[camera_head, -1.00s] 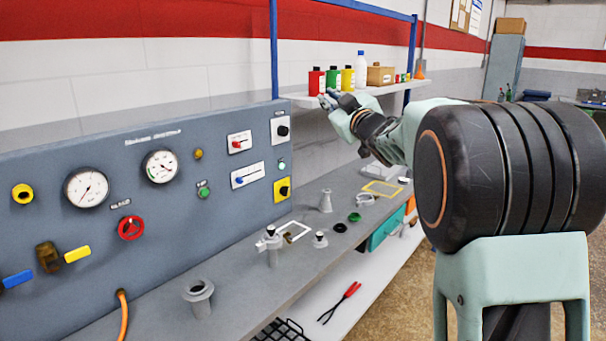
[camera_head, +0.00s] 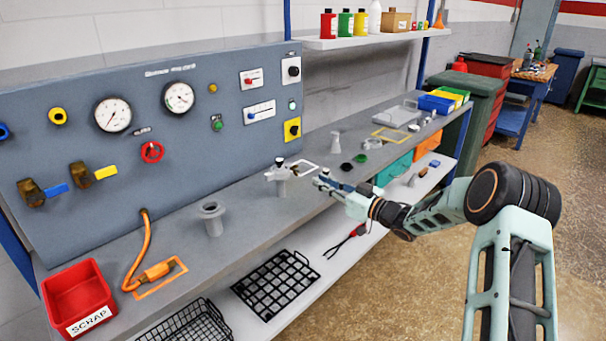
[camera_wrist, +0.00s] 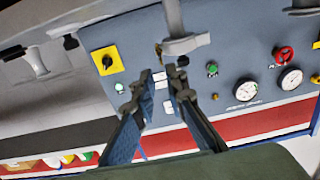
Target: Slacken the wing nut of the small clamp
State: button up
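A grey upright fitting (camera_head: 281,184) with a black-topped cap stands on the bench, with what looks like the small clamp at its upper part. A small brownish piece (camera_head: 295,170) shows beside it; I cannot tell whether it is the wing nut. In the wrist view, which is turned over, the grey fitting (camera_wrist: 186,46) is just beyond the fingertips, with a small brown piece (camera_wrist: 159,50) at its left. My gripper (camera_head: 322,182) is to the right of the fitting, pointing at it and apart from it. In the wrist view its fingers (camera_wrist: 160,78) are spread with nothing between them.
A grey flanged port (camera_head: 212,220) stands nearer on the bench. The control panel (camera_head: 235,150) rises behind. A red scrap bin (camera_head: 75,297) is at the front left. A black rack (camera_head: 275,287) and red-handled pliers (camera_head: 347,240) lie on the lower shelf.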

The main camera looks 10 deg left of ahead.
aim_at(295, 170)
jog(key=x, duration=0.9)
grip_shut()
